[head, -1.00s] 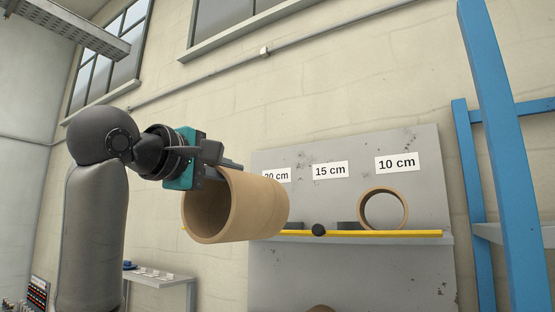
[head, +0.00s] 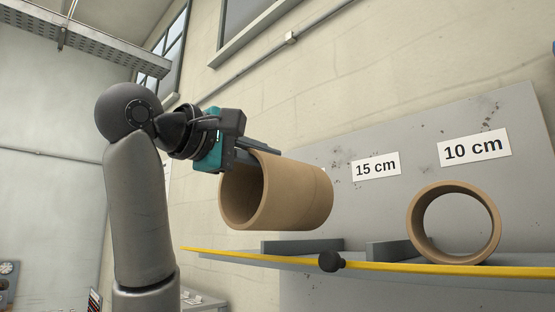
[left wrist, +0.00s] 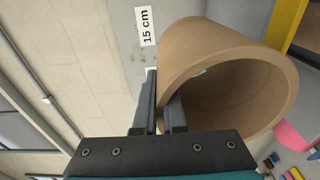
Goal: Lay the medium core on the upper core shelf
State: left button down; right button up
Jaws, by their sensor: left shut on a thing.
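My left gripper (head: 256,154) is shut on the wall of a brown cardboard core (head: 290,195) and holds it in the air, its open end facing me. The held core also shows in the left wrist view (left wrist: 190,50), with the two fingers (left wrist: 158,105) at its rim. The grey shelf (head: 225,260) with a yellow front edge lies below the core, with a gap in the head view. A sign reading 15 cm (head: 376,167) is on the back panel right of the held core; it also shows in the left wrist view (left wrist: 145,25). My right gripper is not in view.
Another core (head: 412,225) stands on the shelf at the right, below a 10 cm sign (head: 475,147). Low grey dividers (head: 300,246) rise from the shelf. A black knob (head: 331,261) sits at the yellow edge. The shelf's left part looks empty.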

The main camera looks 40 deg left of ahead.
pick_arm(q)
jog(key=shift+s, duration=0.3)
jog(key=shift+w, duration=0.55)
jog(key=w+d+p, duration=0.1)
jog(key=w+p, duration=0.4)
jog(key=w, duration=1)
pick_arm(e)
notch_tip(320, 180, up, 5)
pick_arm(q)
jog(key=shift+d+f+b, duration=0.15)
jog(key=shift+f+b, duration=1.9)
jog(key=shift+b, duration=0.05)
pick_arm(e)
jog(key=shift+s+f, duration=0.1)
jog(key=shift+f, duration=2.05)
pick_arm(q)
jog(key=shift+f+b, duration=0.5)
jog(key=shift+f, duration=0.1)
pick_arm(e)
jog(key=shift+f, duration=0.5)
pick_arm(q)
jog(key=c, duration=0.9)
grip_release()
jog(key=shift+f, duration=0.1)
